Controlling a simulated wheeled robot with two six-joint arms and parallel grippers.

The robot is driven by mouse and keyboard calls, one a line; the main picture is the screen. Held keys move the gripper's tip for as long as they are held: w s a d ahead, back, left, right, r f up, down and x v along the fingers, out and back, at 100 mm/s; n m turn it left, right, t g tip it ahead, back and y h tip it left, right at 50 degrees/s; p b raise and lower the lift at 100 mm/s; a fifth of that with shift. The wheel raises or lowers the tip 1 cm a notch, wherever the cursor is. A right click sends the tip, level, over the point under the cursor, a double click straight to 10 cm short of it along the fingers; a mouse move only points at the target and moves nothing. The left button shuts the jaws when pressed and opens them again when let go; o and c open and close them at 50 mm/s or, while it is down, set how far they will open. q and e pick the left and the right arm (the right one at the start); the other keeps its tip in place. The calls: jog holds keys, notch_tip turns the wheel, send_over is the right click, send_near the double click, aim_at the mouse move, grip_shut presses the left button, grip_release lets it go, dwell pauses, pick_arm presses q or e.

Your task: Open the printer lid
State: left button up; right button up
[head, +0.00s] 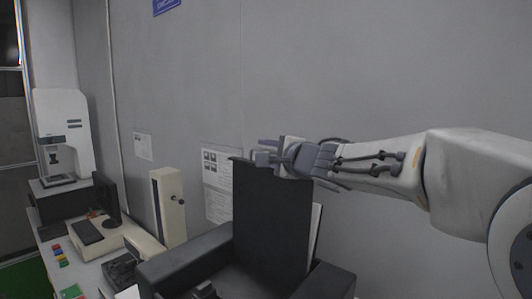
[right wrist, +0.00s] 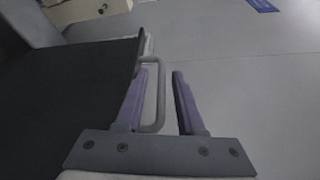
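The printer (head: 190,262) is a dark grey box at the lower middle of the head view. Its black lid (head: 270,215) stands raised, close to upright; the lid also fills the left of the right wrist view (right wrist: 70,95). My right gripper (head: 262,150) is at the lid's top edge. In the right wrist view its two purple fingers (right wrist: 160,74) are apart. A grey loop handle (right wrist: 160,95) at the lid's edge has its bar between the fingers, and I see a gap to the right finger. My left gripper is not in view.
A grey wall (head: 380,70) stands close behind the lid and my right arm. To the left, a bench holds a beige upright device (head: 168,205), a dark monitor (head: 106,197) and a white instrument (head: 63,130). Papers (head: 217,180) hang on the wall.

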jog(key=v, duration=1)
jog(key=shift+s+d, duration=0.1)
jog(key=shift+s, duration=0.1)
